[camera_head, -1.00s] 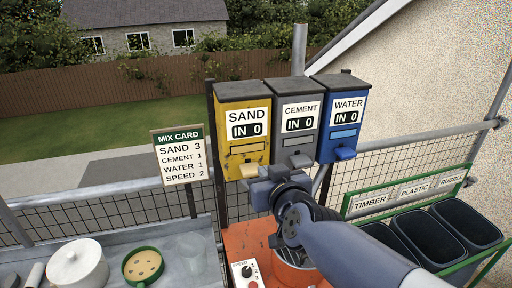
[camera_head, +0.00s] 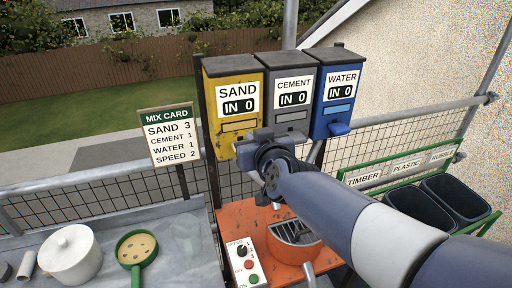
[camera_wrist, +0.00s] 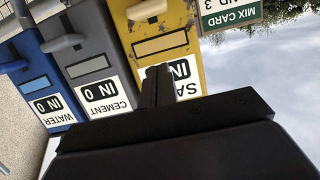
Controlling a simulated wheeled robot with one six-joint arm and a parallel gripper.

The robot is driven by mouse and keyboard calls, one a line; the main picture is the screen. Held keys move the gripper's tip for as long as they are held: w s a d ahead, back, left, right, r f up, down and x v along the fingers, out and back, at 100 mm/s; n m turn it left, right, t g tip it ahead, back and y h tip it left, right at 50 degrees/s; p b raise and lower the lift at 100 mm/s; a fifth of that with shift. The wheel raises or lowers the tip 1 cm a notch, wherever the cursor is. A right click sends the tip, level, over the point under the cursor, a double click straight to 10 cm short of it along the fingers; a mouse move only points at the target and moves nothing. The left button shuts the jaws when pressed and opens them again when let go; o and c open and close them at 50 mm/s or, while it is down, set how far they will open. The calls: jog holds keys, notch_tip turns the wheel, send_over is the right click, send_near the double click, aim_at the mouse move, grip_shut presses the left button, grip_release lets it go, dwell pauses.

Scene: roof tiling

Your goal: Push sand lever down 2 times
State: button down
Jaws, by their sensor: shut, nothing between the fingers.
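The yellow sand dispenser (camera_head: 231,112) hangs at the left of three boxes, and its counter reads "IN 0". Its pale lever (camera_wrist: 147,10) sticks out at the bottom of the box in the upside-down wrist view. In the head view my gripper hides that lever. My gripper (camera_head: 247,150) is in front of the sand box's lower part. Its fingers (camera_wrist: 158,84) are shut and empty, and in the wrist view they overlap the sand label, apart from the lever in the picture. I cannot tell whether they touch the box.
The grey cement box (camera_head: 290,112) and blue water box (camera_head: 333,112) stand to the right, both reading "IN 0". The mix card (camera_head: 171,137) reads sand 3. Below are an orange mixer (camera_head: 240,215) and a speed panel (camera_head: 246,262). A white pot (camera_head: 70,258) stands left.

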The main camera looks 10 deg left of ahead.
jog(key=w+a+f+b, duration=0.2)
jog(key=w+f, duration=0.3)
jog(key=shift+a+f, duration=0.2)
dwell(0.4)
notch_tip(320, 180, down, 4)
jog(key=b, duration=0.3)
jog(key=shift+r+b, duration=0.1)
jog(key=shift+b, duration=0.2)
